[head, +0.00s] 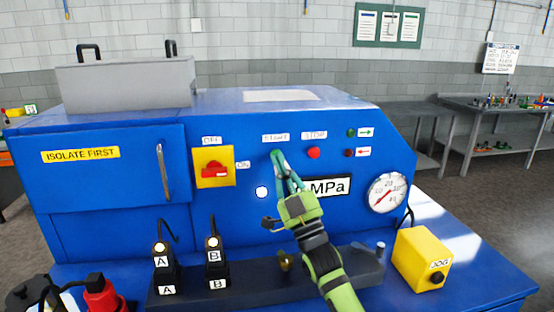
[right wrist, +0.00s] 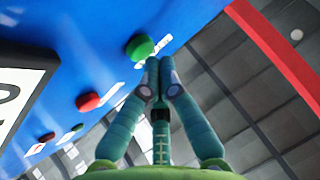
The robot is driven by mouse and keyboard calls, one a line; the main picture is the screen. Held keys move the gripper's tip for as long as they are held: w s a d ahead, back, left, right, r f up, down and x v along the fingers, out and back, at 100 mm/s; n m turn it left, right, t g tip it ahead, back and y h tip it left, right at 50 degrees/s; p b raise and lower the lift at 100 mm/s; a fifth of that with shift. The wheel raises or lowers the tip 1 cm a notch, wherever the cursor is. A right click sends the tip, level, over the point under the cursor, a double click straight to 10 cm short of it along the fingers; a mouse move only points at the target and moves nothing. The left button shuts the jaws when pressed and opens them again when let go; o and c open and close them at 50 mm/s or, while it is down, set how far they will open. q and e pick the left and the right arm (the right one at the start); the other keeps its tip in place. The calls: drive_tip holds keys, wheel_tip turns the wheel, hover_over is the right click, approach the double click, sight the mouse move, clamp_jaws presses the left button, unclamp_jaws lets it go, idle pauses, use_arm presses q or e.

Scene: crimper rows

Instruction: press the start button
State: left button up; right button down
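The blue machine panel (head: 350,155) carries a START label (head: 275,138); the button beneath it is covered by my right gripper (head: 278,158) in the head view. In the right wrist view a round green button (right wrist: 140,47) stands out from the blue panel, just left of and above my fingertips. My right gripper (right wrist: 158,62) is shut and empty, its fingertips together and close to the green button. I cannot tell whether they touch it. The red stop button (head: 313,153) is to the right under the STOP label; a red button (right wrist: 88,102) also shows in the wrist view. My left gripper is out of view.
Left of START is a yellow switch with a red knob (head: 214,170); a white round lamp (head: 262,192) sits below. An MPa display (head: 328,186) and gauge (head: 388,193) are to the right. A yellow JOG box (head: 422,258) and black A and B units (head: 164,270) stand in front.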

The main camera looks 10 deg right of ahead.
drive_tip(key=shift+w+b, duration=0.4)
drive_tip(key=shift+w, duration=0.05)
idle(0.8)
drive_tip(key=shift+s, duration=0.2)
drive_tip(key=shift+s+p, duration=0.55)
drive_tip(key=shift+s, duration=0.15)
drive_tip(key=s+p, duration=0.3)
drive_tip(key=s, duration=0.2)
idle(0.4)
idle(0.5)
